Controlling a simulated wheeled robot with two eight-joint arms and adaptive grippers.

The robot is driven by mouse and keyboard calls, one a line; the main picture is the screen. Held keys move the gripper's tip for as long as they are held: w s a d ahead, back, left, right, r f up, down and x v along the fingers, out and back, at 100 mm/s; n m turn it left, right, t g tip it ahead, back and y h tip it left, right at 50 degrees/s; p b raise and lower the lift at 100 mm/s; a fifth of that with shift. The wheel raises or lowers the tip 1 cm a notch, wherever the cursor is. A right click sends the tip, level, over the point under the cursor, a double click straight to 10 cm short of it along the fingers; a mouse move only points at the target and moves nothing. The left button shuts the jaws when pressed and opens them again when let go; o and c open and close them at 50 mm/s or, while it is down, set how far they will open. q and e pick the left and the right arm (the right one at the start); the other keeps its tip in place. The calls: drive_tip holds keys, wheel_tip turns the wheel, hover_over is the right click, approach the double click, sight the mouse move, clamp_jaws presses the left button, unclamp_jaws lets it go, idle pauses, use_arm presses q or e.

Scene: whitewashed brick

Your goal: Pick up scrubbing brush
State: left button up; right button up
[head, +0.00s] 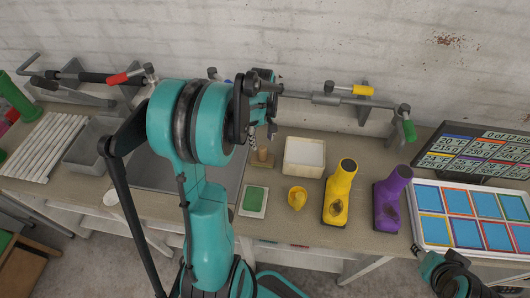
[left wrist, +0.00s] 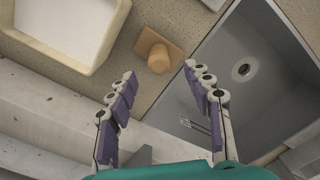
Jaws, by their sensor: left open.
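What looks like the scrubbing brush, a tan wooden block with a round upright handle (head: 262,157), stands on the counter right of the sink in the head view. In the left wrist view the brush (left wrist: 159,58) lies just beyond and between my left fingertips. My left gripper (left wrist: 160,73) is open and empty, its purple-padded fingers spread and apart from the brush. In the head view the left gripper (head: 262,105) is partly hidden behind its own arm, above and behind the brush. Part of my right arm shows at the lower right; its fingers cannot be made out.
The sink (left wrist: 250,90) is beside the brush, and a cream tray (head: 304,157) is on its other side. A wall pipe (head: 320,98) runs behind.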

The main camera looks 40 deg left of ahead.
sight(263, 147)
use_arm(q)
wheel_tip(263, 147, down, 6)
drive_tip(key=shift+w+f+b, duration=0.1)
drive_tip(key=shift+f+b, duration=0.1)
drive_tip(key=shift+b, duration=0.5)
clamp_jaws()
